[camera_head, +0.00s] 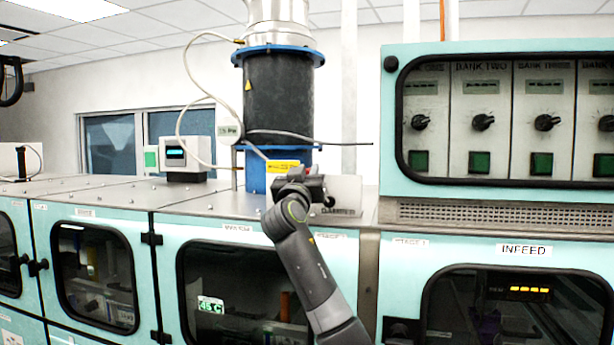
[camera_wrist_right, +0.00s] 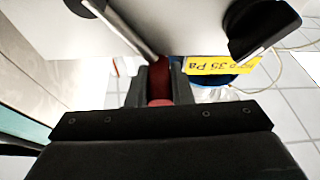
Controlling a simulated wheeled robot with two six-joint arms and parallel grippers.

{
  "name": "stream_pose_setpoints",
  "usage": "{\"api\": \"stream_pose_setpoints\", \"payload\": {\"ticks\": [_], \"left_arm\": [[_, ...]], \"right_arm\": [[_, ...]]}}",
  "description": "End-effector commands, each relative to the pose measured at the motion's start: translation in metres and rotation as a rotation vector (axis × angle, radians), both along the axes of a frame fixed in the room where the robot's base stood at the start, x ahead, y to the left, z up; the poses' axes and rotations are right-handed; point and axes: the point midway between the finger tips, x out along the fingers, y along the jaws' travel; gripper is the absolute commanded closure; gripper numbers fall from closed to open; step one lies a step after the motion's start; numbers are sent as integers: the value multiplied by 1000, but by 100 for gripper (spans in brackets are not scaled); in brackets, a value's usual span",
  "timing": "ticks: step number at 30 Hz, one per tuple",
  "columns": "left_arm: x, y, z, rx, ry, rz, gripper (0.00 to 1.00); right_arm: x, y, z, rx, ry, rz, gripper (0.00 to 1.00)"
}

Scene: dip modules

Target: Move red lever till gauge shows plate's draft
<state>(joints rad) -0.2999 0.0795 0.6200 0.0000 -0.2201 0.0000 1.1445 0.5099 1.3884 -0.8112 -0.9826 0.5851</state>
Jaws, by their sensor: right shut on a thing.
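The red lever (camera_wrist_right: 159,80) shows in the right wrist view between the fingers of my right gripper (camera_wrist_right: 159,92), which is shut on it. In the head view my right gripper (camera_head: 302,182) is in front of a white box (camera_head: 347,190) at the foot of the dark duct, and the lever is mostly hidden. A yellow plate (camera_head: 283,166) sits just behind the gripper. In the right wrist view this plate (camera_wrist_right: 222,65) appears upside down and reads 35 Pa. The small round gauge (camera_head: 229,130) left of the duct is marked Pa; its reading is too small to tell. My left gripper is not in view.
The dark duct (camera_head: 278,100) with blue flanges rises behind the gripper. A thin hose and a dark rod pass near it. A device with a lit screen (camera_head: 183,150) stands left on the metal top. A teal panel with dials (camera_head: 500,200) stands at right.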

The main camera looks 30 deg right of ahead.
Motion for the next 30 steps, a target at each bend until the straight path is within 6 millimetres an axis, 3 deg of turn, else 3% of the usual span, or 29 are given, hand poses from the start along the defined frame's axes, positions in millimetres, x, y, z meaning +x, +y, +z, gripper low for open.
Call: {"api": "stream_pose_setpoints", "payload": {"ticks": [3, 15, 30], "left_arm": [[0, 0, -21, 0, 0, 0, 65], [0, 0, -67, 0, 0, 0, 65], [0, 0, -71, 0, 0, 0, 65]], "right_arm": [[-3, -2, -3, 32, -40, 0, 100], [-17, -14, 6, 176, -206, -1, 100], [-20, -17, 11, 214, -251, 0, 100]]}}
